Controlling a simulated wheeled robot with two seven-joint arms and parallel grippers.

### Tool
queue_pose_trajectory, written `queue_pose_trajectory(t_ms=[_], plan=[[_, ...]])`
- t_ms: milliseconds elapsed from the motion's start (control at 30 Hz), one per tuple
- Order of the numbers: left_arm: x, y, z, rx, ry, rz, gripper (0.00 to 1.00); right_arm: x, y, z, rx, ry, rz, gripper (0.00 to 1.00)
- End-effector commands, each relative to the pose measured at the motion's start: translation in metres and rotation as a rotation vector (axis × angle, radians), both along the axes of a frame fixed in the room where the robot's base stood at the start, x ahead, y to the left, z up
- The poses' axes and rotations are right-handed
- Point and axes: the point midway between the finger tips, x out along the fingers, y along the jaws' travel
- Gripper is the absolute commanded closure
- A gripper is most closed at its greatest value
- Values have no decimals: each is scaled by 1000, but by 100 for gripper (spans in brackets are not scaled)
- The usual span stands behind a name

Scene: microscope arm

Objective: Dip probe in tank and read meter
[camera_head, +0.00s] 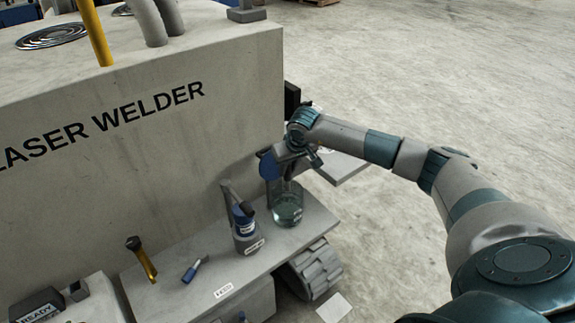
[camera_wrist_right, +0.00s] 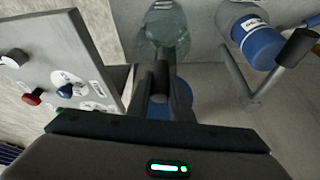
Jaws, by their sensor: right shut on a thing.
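The clear glass tank (camera_head: 287,205) with pale greenish liquid stands on the grey ledge below the welder's wall. It also shows at the top of the right wrist view (camera_wrist_right: 164,28). My right gripper (camera_head: 289,170) is above the tank's mouth, pointing down. In the right wrist view it is shut on a dark grey rod-like thing (camera_wrist_right: 161,78), which looks like the probe. The rod's far end lines up with the tank, but I cannot tell whether it touches the liquid. I cannot make out a meter for certain; a dark box marked READY (camera_head: 37,306) sits at lower left. My left gripper is not in view.
A blue-and-grey labelled container (camera_head: 246,232) with a grey upright part stands left of the tank. A blue-handled tool (camera_head: 194,270) and a yellow-handled one (camera_head: 143,262) lie further left. A panel with red and blue knobs (camera_wrist_right: 50,75) is beside my right gripper.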

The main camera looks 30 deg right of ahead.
Motion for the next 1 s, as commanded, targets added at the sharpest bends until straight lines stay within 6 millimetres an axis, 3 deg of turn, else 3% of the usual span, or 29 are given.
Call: queue_pose_trajectory(t_ms=[1000], plan=[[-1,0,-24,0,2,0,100,0,1,-69,1,0,0,100]])
